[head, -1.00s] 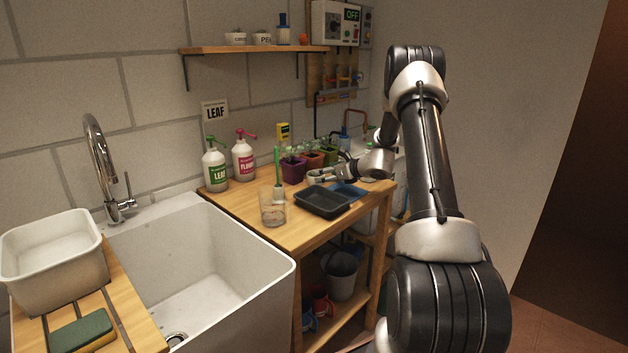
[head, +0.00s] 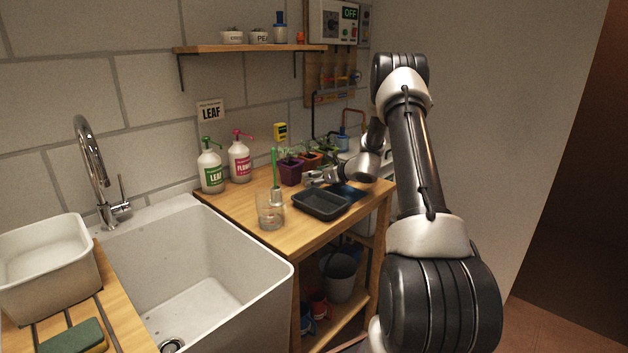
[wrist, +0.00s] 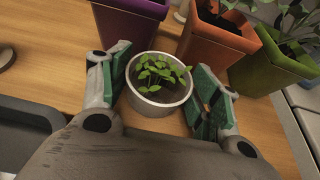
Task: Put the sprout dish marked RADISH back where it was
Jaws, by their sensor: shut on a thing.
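A small white round dish (wrist: 158,108) of dark soil and green sprouts stands between my gripper's fingers in the wrist view. My gripper (wrist: 162,92) is shut on it, one green-padded finger on each side. The dish looks upright, low over or on the wooden bench; I cannot tell which. No lettering shows on its visible side. In the head view my gripper (head: 312,178) is at the back of the bench, behind the dark tray, and the dish is hard to make out there. The wall shelf (head: 245,48) holds two white dishes, a cress-like labelled one (head: 232,37) and one marked PEA (head: 259,37).
Purple (head: 290,171) and orange (wrist: 215,38) plant pots stand close behind the dish. A blue bottle (head: 280,30) stands right of the shelf dishes.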

